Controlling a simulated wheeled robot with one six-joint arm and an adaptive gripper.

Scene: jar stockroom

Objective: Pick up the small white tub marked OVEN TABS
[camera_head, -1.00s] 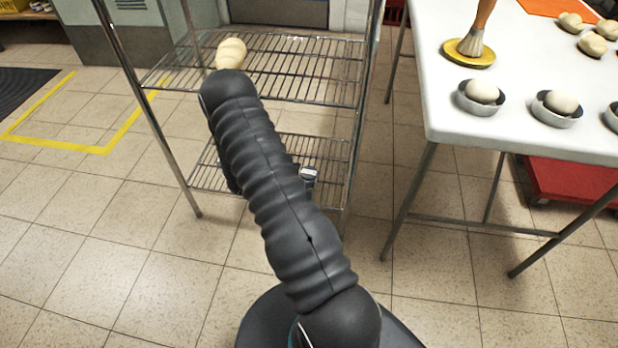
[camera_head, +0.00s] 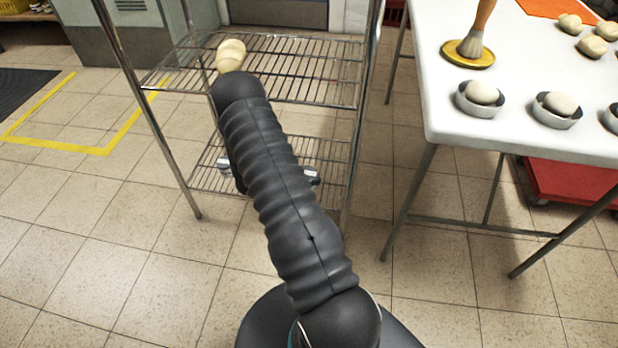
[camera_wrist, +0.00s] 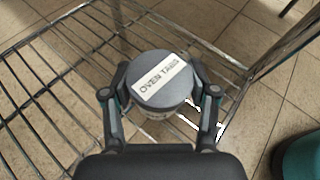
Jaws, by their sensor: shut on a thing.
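The tub (camera_wrist: 161,80) shows in the wrist view with a round grey lid and a white label reading OVEN TABS. Only a little of its side shows below the lid. My gripper (camera_wrist: 160,88) has a finger on each side of the tub and is shut on it. The tub is over a wire shelf (camera_wrist: 50,110); I cannot tell whether it still touches the wires. In the head view my arm hides most of the lower shelf, and the tub cannot be made out there.
The wire rack's upper shelf (camera_head: 310,82) lies above the lower shelf (camera_head: 325,150). Its metal posts stand at the sides. A white table (camera_head: 440,120) with dough balls in tins (camera_head: 480,98) stands at right. A red crate (camera_head: 570,190) is under it.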

